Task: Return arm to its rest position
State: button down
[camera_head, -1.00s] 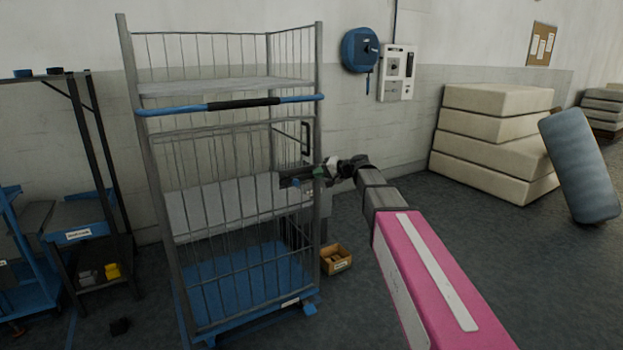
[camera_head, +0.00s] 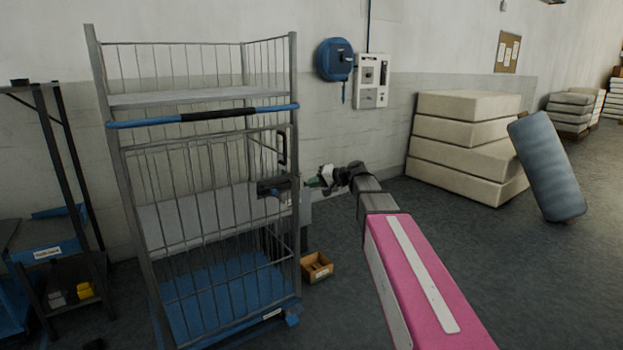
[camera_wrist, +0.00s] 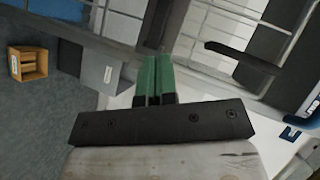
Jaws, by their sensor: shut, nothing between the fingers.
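My gripper (camera_head: 314,182) is at the end of my arm, which reaches forward beside the right front post of the wire roll cage (camera_head: 295,120). In the wrist view my gripper (camera_wrist: 155,62) shows two green fingers pressed together with nothing between them. The cage's bars, its door and a dark handle (camera_wrist: 240,57) lie beyond the fingers in that view. I cannot tell whether the fingertips touch the cage.
A small wooden box (camera_head: 317,267) sits on the floor right of the cage. A shelf rack (camera_head: 60,210) stands at left. The floor at right front is clear.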

jog(key=s+d+f+g+h, duration=0.1)
jog(key=s+d+f+h, duration=0.3)
jog(key=s+f, duration=0.5)
jog(key=s+d+f+g+h, duration=0.2)
jog(key=s+d+f+h, duration=0.2)
jog(key=s+d+f, duration=0.3)
jog(key=s+d+f+g+h, duration=0.2)
jog(key=s+d+f+h, duration=0.2)
jog(key=s+f, duration=0.7)
notch_tip(320, 180, down, 4)
jog(key=shift+s+d+f+n+h, duration=0.15)
jog(key=shift+d+n+h, duration=0.2)
jog(key=shift+d, duration=0.6)
